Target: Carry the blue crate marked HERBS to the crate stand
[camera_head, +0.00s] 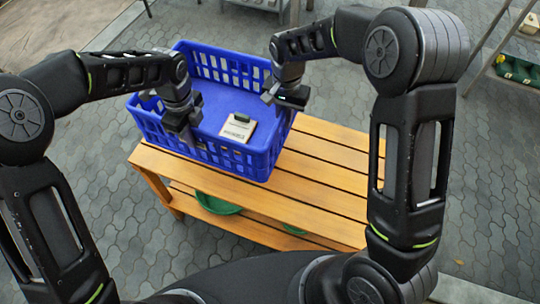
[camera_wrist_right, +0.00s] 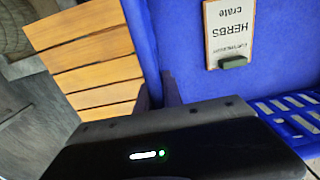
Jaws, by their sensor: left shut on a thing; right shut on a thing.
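The blue crate (camera_head: 262,160) has slotted walls and is at the left part of a slatted wooden bench (camera_head: 325,172); I cannot tell whether it rests on the bench or hangs just above it. A HERBS crate card (camera_head: 238,129) with a green clip is inside, and its lettering reads upside down in the right wrist view (camera_wrist_right: 228,30). My left gripper (camera_head: 181,121) is shut on the crate's left side. My right gripper (camera_head: 287,97) is shut on its right side; its fingertips are partly hidden. I cannot tell which thing is the crate stand.
Green round items (camera_head: 217,204) lie on the bench's lower shelf. A metal-legged rack with a green tray (camera_head: 518,70) stands at the far right. Grey paving (camera_head: 495,190) is clear right of the bench. A pale sandy surface (camera_head: 55,30) is at upper left.

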